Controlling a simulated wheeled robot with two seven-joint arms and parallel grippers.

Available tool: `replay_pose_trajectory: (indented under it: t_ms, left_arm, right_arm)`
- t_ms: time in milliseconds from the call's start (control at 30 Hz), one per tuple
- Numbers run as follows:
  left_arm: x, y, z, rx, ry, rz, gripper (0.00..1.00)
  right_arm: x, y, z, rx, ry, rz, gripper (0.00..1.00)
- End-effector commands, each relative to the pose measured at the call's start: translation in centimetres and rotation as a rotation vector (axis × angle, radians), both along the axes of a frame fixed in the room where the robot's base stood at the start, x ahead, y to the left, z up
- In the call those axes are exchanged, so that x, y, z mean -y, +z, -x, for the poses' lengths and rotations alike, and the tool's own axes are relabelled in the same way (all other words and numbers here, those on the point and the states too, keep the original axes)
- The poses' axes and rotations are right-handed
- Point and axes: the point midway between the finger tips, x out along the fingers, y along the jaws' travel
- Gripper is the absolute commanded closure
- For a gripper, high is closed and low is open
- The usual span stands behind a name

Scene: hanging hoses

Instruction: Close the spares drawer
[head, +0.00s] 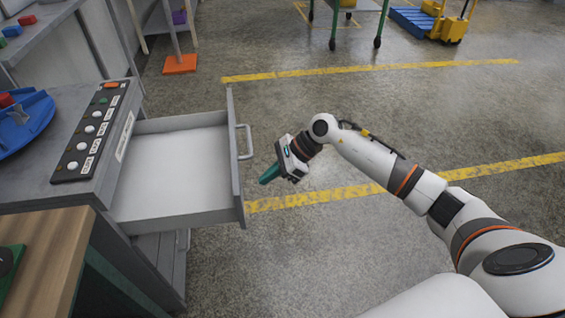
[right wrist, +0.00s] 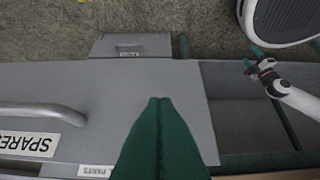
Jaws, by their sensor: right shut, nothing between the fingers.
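The spares drawer (head: 170,170) is pulled well out of the grey cabinet, and its inside looks empty. Its front panel has a bar handle (head: 243,142) facing right. In the right wrist view the handle (right wrist: 45,111) and an upside-down SPARES label (right wrist: 28,143) show on the left. My right gripper (head: 270,174) is shut and empty, to the right of the drawer front, pointing toward it with a gap in the head view. Its green fingers (right wrist: 160,140) overlap the drawer front in the right wrist view. My left gripper (right wrist: 252,60) is small there, its jaws unclear.
A switch panel (head: 92,132) and a blue tray (head: 25,122) sit on the cabinet top. A wooden worktop (head: 45,255) is at the lower left. Lower drawer fronts lie under the spares drawer. The floor (head: 310,265) right of the drawer is clear apart from my arm.

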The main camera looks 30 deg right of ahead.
Motion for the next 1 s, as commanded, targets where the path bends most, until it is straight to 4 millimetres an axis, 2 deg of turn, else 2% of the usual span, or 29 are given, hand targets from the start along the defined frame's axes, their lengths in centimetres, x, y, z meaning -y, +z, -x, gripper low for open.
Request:
replay_pose_trajectory:
  t_ms: [100,300,900,1000]
  left_arm:
    - [-0.1,-0.3,0.6,-0.007,0.0,0.0,0.39]
    - [-0.2,-0.9,1.2,-0.01,-0.002,-0.001,0.39]
    - [-0.2,-1.2,1.4,-0.017,-0.003,-0.003,0.39]
    - [0.1,-0.2,-0.1,0.004,0.001,0.002,0.39]
  right_arm:
    - [-2.0,-0.2,-0.5,0.001,0.001,-0.004,1.0]
    - [-3.8,-0.3,-1.1,0.0,-0.001,-0.001,1.0]
    - [-4.7,-0.4,-1.4,0.001,0.0,-0.002,1.0]
    - [-5.7,-0.4,-1.6,0.002,0.001,-0.003,1.0]
